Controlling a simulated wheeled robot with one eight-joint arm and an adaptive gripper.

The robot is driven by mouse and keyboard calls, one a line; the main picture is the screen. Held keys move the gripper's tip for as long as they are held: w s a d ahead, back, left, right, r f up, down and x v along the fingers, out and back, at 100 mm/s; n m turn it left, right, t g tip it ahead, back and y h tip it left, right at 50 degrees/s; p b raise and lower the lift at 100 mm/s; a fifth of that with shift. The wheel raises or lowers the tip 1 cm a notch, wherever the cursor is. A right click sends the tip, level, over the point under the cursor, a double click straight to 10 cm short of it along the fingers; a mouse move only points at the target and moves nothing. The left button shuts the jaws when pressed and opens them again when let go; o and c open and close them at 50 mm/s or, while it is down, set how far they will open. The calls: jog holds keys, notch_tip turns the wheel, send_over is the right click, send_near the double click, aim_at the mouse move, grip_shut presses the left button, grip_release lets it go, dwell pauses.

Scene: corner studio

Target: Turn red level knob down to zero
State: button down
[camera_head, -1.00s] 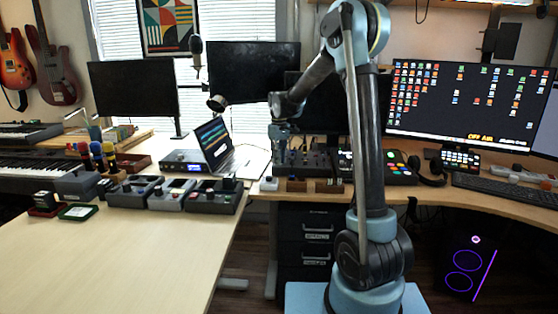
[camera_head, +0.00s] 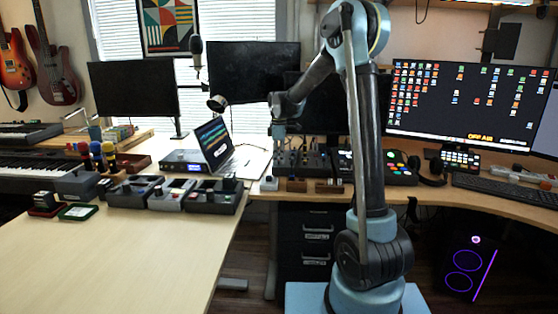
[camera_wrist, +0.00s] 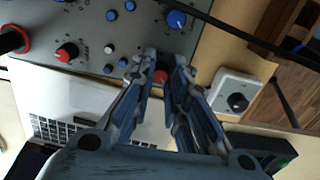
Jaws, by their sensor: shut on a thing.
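The red level knob (camera_wrist: 161,77) sits at the edge of a grey mixer panel (camera_wrist: 92,22) in the wrist view, partly hidden by my fingers. My gripper (camera_wrist: 166,68) is around this red knob, a finger on each side, shut on it. In the head view my gripper (camera_head: 278,143) points down at the mixer (camera_head: 305,162) on the far desk; the knob is too small to tell there. The knob's pointer and scale are hidden, so I cannot tell its setting.
Another red knob (camera_wrist: 66,52), a blue knob (camera_wrist: 177,19) and several small blue buttons are close by on the panel. A laptop (camera_wrist: 70,100) lies beside the mixer. A white box with a black knob (camera_wrist: 237,95) stands to the right.

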jog(key=shift+w+r, duration=0.1)
jog(key=shift+w, duration=0.1)
dwell(0.4)
jog(key=c, duration=1.8)
grip_release()
jog(key=shift+s, duration=0.1)
notch_tip(320, 180, up, 12)
